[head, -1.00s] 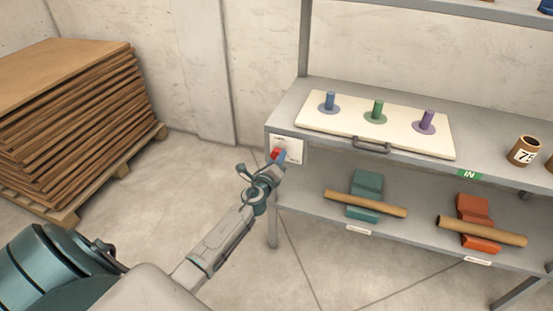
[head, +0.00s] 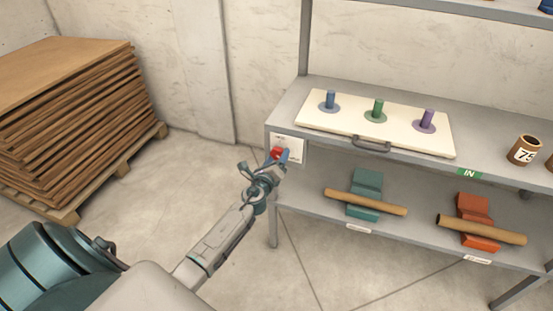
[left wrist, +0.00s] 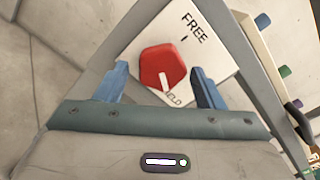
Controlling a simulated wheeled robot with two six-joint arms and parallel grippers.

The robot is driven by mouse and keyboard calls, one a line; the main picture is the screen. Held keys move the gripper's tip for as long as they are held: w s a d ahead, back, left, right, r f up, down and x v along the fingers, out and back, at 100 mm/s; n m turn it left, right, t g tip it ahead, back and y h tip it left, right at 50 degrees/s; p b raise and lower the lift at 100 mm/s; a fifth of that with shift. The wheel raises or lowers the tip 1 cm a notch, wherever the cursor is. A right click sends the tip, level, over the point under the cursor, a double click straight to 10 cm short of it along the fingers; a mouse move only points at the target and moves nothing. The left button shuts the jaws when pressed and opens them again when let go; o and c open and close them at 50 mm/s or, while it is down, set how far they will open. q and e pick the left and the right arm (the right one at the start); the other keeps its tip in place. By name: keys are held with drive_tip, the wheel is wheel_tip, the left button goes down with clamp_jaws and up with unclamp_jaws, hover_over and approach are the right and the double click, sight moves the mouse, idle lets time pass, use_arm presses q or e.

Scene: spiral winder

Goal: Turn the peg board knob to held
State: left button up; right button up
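The peg board knob (head: 276,153) is red and sits on a white plate (head: 293,143) at the left end of the shelf's front. In the left wrist view the knob (left wrist: 160,66) is multi-sided, and its white pointer line points down toward the HELD label (left wrist: 174,99); FREE (left wrist: 195,28) is printed above. My left gripper (left wrist: 158,72) is open, with one blue finger on each side of the knob and visible gaps between. It also shows in the head view (head: 279,157). My right gripper is out of view. The cream peg board (head: 340,122) lies on the upper shelf.
The board carries blue, green and purple pegs and a dark handle (head: 371,146). A brown container (head: 523,150) stands to its right. Below are teal (head: 367,181) and orange (head: 474,207) supports with tan rods. A stack of brown sheets (head: 90,115) stands left.

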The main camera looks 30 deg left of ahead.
use_arm(q)
drive_tip(key=shift+s+d, duration=0.1)
drive_tip(key=shift+s, duration=0.4)
drive_tip(key=v, duration=0.9)
drive_tip(key=shift+s, duration=0.4)
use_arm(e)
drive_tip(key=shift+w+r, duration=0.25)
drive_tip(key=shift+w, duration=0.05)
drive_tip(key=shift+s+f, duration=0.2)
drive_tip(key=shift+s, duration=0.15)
use_arm(q)
drive_tip(key=shift+f, duration=0.1)
